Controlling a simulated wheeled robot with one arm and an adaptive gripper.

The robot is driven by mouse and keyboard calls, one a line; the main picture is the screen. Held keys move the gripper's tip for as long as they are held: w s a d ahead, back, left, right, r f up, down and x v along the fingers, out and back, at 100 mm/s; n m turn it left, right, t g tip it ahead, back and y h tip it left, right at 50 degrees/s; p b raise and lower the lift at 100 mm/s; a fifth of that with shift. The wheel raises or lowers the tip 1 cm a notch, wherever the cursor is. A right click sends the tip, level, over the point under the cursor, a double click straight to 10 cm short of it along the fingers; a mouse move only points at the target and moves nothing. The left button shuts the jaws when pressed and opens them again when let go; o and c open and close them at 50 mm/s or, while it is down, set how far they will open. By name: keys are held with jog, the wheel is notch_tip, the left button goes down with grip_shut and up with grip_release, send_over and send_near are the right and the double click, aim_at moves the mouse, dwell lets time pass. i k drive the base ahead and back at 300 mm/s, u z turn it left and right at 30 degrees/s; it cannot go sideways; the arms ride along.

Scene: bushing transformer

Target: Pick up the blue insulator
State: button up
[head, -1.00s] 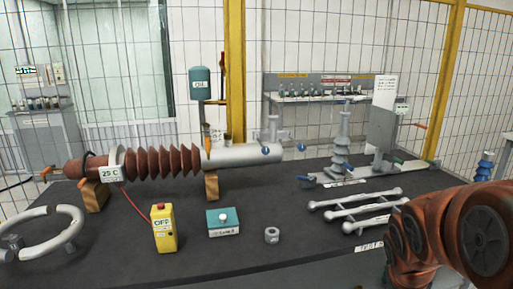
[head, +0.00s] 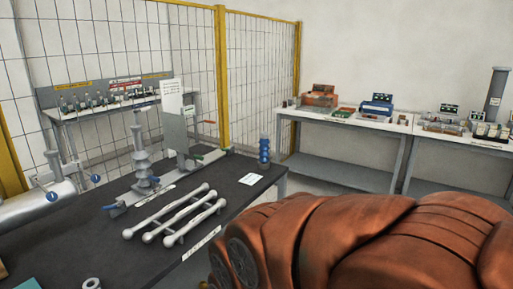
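The blue insulator (head: 264,152) stands upright at the far right corner of the dark table (head: 228,186) in the head view. It is a short ribbed blue column. My orange-brown arm fills the lower right of the view, nearer to the camera than the insulator. My gripper is not in view, so whether it is open or shut does not show.
Grey rods (head: 176,214) and a grey ribbed insulator on a stand (head: 143,160) occupy the table left of the blue insulator. A yellow-framed mesh fence (head: 262,70) stands behind. Side benches (head: 348,118) with equipment line the right wall.

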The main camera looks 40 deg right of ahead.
aim_at(264, 150)
jog(key=z, duration=1.3)
jog(key=i, duration=1.4)
jog(key=u, duration=1.1)
jog(key=i, duration=0.35)
jog(key=u, duration=0.35)
